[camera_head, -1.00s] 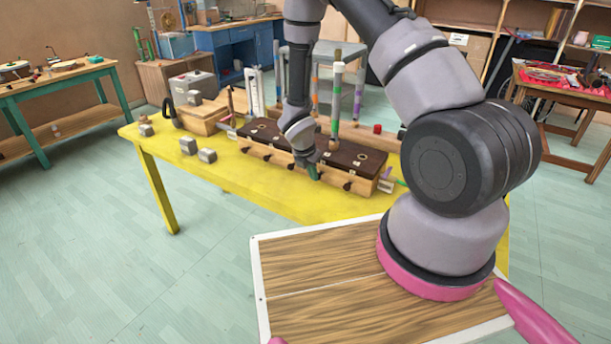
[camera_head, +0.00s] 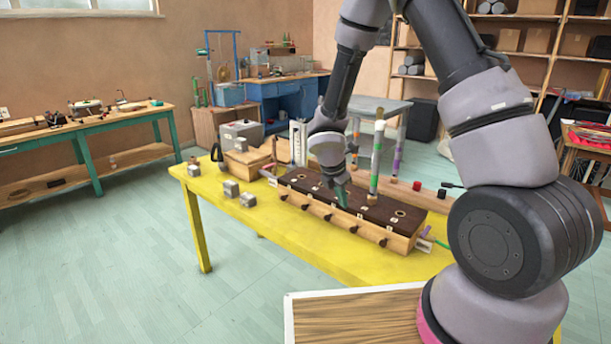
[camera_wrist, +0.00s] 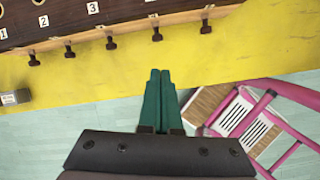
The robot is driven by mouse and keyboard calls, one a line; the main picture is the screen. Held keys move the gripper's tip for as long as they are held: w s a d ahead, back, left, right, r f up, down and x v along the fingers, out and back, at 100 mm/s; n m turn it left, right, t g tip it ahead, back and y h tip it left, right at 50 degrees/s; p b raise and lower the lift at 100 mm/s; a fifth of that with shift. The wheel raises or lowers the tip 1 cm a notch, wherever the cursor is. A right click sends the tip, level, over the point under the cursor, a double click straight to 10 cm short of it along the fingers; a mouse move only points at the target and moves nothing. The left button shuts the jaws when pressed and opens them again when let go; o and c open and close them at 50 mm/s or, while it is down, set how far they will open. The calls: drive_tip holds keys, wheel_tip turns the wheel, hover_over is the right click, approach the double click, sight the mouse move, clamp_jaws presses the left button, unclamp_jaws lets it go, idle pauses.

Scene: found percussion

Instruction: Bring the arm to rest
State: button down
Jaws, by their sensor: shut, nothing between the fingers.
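My arm reaches from the right of the head view over the yellow table (camera_head: 270,235).
Small grey blocks (camera_head: 231,188) sit at the table's left. A striped upright post (camera_head: 376,160) stands at the box. A grey case (camera_head: 240,134) and a wooden piece (camera_head: 246,163) stand at the back left. A green-legged bench (camera_head: 90,160) is far left, with open floor between.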

drive_tip(key=s+d+r+m, duration=0.25)
drive_tip(key=r+m, duration=0.25)
drive_tip(key=r, duration=0.3)
drive_tip(key=s+d+r+m, duration=0.2)
drive_tip(key=d+r+m, duration=0.1)
drive_tip(key=r+m, duration=0.3)
drive_tip(key=s+d+r+m, duration=0.2)
drive_tip(key=d+r+m, duration=0.15)
drive_tip(key=r, duration=0.55)
drive_tip(key=s+a+r+m+t+y, duration=0.2)
drive_tip(key=s+r+m+t+y, duration=0.2)
drive_tip(key=s+r+m, duration=0.9)
drive_tip(key=shift+s+m+y, duration=0.35)
drive_tip(key=shift+s+y, duration=0.25)
drive_tip(key=shift+s, duration=0.4)
